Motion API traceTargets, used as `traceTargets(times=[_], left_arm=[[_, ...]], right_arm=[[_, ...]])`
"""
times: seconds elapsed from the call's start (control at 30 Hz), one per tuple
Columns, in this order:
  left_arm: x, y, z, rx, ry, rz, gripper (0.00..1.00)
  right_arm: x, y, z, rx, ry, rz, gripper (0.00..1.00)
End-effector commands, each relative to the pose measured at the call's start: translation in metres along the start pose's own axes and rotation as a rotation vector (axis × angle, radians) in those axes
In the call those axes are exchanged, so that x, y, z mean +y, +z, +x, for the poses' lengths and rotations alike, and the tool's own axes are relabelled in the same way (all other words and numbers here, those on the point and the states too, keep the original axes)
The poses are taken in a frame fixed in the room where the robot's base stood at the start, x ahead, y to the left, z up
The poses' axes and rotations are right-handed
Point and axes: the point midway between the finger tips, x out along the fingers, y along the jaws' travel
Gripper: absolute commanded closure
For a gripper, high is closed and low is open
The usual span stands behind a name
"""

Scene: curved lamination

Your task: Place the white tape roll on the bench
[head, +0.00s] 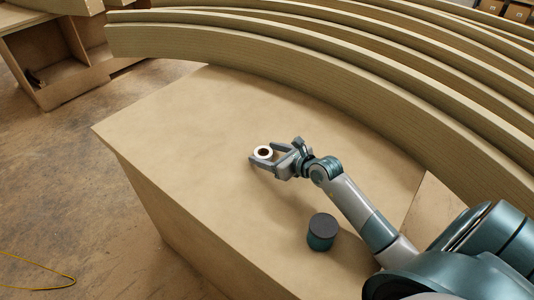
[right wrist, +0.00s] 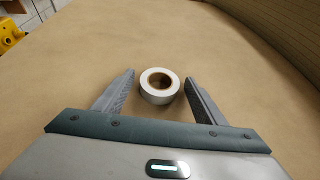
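The white tape roll (head: 263,152) shows as a small white ring with a brown core, over the bench top (head: 190,130). In the right wrist view the tape roll (right wrist: 159,96) lies flat and appears to rest on the brown bench surface (right wrist: 240,80). My right gripper (head: 266,155) is open with a finger on each side of the roll. In the right wrist view narrow gaps show between the roll and the fingers of the right gripper (right wrist: 160,82). My left gripper is out of view.
Long curved laminated beams (head: 300,45) run along the back and right of the bench. A short teal cylinder with a dark top (head: 322,232) shows nearer; I cannot tell what it is. The bench's left part is clear. A wooden cabinet (head: 45,60) stands at the far left.

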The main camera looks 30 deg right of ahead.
Motion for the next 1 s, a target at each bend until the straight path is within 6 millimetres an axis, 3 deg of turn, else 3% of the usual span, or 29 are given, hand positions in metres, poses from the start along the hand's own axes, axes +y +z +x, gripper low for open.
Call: traceTargets(times=[0.53,0.77,1.0], left_arm=[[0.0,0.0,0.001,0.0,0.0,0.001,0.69],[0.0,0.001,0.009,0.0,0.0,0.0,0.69],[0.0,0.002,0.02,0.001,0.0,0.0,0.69]], right_arm=[[0.0,0.002,-0.01,-0.001,0.0,0.0,0.34],[0.0,0.0,-0.04,0.0,0.0,-0.002,0.34],[0.0,0.0,-0.084,0.001,-0.001,-0.002,0.34]])
